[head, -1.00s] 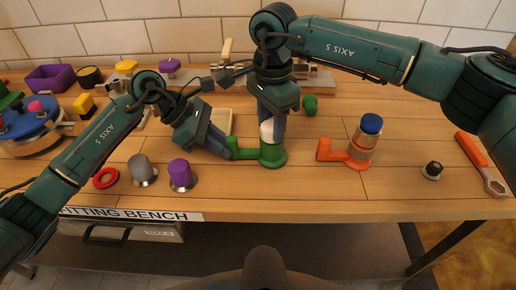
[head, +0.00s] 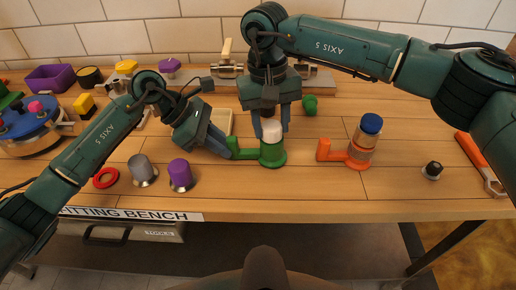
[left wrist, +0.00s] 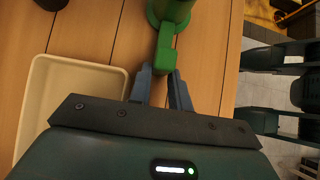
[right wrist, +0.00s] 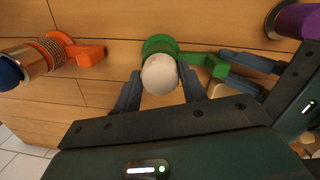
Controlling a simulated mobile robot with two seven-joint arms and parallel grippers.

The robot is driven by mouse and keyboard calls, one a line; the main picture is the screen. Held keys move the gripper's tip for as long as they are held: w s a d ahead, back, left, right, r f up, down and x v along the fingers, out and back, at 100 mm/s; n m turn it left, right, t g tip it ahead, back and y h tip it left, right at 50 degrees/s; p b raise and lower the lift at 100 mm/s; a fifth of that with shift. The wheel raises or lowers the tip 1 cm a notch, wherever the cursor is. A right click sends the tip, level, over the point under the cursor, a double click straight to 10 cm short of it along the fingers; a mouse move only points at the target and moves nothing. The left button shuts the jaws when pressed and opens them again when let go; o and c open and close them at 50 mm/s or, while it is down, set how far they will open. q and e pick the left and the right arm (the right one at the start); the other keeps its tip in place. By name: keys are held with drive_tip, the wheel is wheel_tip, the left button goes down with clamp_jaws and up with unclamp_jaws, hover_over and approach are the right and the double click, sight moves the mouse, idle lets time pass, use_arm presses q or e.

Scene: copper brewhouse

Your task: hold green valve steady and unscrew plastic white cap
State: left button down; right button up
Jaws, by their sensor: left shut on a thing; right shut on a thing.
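The green valve (head: 272,156) stands upright on the bench, with its side handle pointing left and the white cap (head: 271,131) on top. My left gripper (head: 228,150) is shut on the green handle, which shows between its fingers in the left wrist view (left wrist: 164,62). My right gripper (head: 270,125) comes down from above, shut on the white cap, with one finger on each side. The right wrist view shows the round cap (right wrist: 160,75) between the fingers, hiding part of the green body behind it. I cannot tell whether the cap is still threaded on.
An orange valve with a blue cap (head: 371,124) stands right of the green one. A black-topped knob (head: 433,169) and an orange-handled wrench (head: 474,155) lie further right. Purple (head: 180,172) and grey (head: 141,168) knobs and a red ring (head: 106,177) are at the left front.

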drive_tip(key=shift+n, duration=0.9)
drive_tip(key=shift+r, duration=1.2)
drive_tip(key=shift+a+r, duration=0.15)
drive_tip(key=shift+r, duration=1.7)
use_arm(q)
drive_tip(key=c, duration=1.2)
unclamp_jaws()
drive_tip(key=shift+h, duration=0.3)
use_arm(e)
drive_tip(key=shift+f, duration=0.15)
use_arm(q)
drive_tip(key=v, duration=0.9)
